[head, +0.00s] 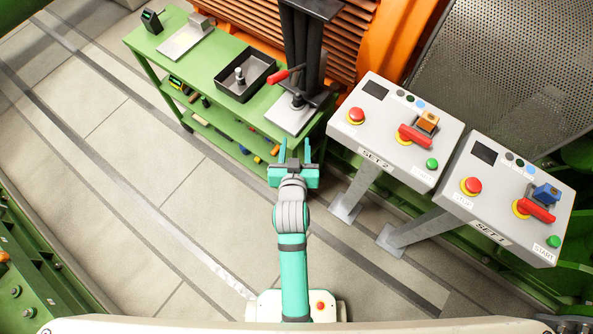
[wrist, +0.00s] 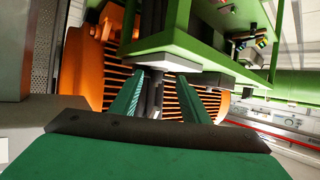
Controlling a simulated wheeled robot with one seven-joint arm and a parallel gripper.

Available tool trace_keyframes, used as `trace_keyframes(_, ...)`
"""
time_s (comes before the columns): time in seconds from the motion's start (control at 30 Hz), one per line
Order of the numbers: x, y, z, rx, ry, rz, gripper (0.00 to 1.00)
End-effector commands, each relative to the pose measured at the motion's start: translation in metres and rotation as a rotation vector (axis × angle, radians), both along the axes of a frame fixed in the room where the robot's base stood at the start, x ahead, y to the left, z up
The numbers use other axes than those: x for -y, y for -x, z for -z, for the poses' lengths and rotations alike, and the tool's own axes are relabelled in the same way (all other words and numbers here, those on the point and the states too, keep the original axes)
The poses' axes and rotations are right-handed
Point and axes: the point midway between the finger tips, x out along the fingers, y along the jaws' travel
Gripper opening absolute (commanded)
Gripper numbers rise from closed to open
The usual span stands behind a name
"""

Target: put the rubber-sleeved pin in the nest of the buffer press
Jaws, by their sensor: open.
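A small grey upright pin (head: 240,76) stands in a black tray (head: 263,86) on the green bench; its sleeve is too small to make out. The press (head: 300,52), a dark column with a red lever and a pale base plate (head: 287,118), stands right of the tray. Its nest cannot be made out clearly. My gripper (head: 293,150) is open and empty, in front of the bench's near right end. In the wrist view its two green fingers (wrist: 157,84) are spread with nothing between them.
Two grey control consoles, SET 2 (head: 385,150) and SET 1 (head: 495,220), stand to the right. A metal plate with a block (head: 186,42) and a small dark device (head: 152,21) sit at the bench's far left. Tools lie on the lower shelf. Floor left of my arm is clear.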

Motion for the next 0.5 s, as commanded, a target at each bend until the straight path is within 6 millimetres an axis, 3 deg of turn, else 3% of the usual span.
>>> trace_keyframes(0.03, 0.001, 0.021, 0.01, -0.001, 0.0, -0.007, 0.42)
trace_keyframes(0.2, 0.001, 0.079, 0.022, 0.031, 0.003, -0.028, 0.42)
trace_keyframes(0.5, 0.002, 0.18, 0.016, 0.086, -0.001, -0.045, 0.42)
